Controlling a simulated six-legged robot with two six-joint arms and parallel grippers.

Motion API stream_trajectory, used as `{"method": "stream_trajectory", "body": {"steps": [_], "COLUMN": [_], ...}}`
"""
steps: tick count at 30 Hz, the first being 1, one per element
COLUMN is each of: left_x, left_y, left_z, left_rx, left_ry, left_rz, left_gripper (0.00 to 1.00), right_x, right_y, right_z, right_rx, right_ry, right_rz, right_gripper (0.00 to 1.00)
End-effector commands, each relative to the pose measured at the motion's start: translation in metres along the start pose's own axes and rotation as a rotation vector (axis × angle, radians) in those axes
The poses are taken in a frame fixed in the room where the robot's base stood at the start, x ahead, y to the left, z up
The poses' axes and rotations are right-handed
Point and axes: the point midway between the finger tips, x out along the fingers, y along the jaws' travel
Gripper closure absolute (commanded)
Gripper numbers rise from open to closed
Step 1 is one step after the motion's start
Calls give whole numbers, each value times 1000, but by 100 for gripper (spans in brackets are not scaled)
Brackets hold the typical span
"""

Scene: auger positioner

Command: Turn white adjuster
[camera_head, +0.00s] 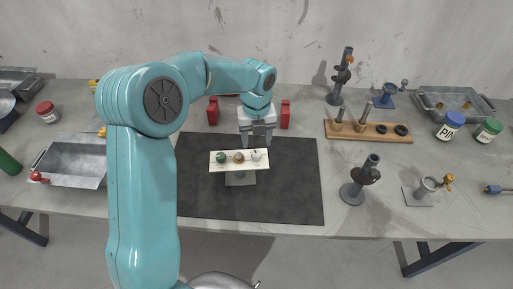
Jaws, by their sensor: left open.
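A pale rectangular plate (230,166) stands on a small stand (240,178) on the dark mat. It carries a row of adjusters: a green one (221,157) at left, a gold-brown one (239,157) in the middle and the white adjuster (256,155) at right. My left gripper (257,143) points down just above and behind the white adjuster, open. Its fingertips are small in the picture, and I cannot tell whether they touch the adjuster. My right gripper is not in view.
The dark mat (295,195) is clear around the stand. Red blocks (285,114) stand behind it. To the right are a grey post stand (358,185), a wooden rack (368,136) and a metal tray (460,97). Another metal tray (75,180) lies at left.

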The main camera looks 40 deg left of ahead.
Motion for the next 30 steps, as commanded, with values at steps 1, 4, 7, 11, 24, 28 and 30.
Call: {"method": "stream_trajectory", "body": {"steps": [1, 4, 7, 11, 24, 28, 30], "left_x": [11, 29, 44, 54, 57, 57, 57], "left_y": [1, 0, 0, 0, -1, -1, -1], "left_z": [0, 0, 2, 3, 4, 4, 4], "left_rx": [0, 0, 0, -1, 0, 0, -1], "left_ry": [5, 4, 3, 1, 0, -1, -1], "left_rz": [4, 2, 2, 0, -1, -1, -1], "left_gripper": [44, 44, 44, 44, 86, 100, 100], "right_x": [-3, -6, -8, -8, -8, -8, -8], "right_y": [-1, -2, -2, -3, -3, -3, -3], "right_z": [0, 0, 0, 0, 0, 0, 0], "right_rx": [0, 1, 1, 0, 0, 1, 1], "right_ry": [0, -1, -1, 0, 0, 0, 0], "right_rz": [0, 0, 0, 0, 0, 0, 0], "right_gripper": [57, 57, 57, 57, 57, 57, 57]}}
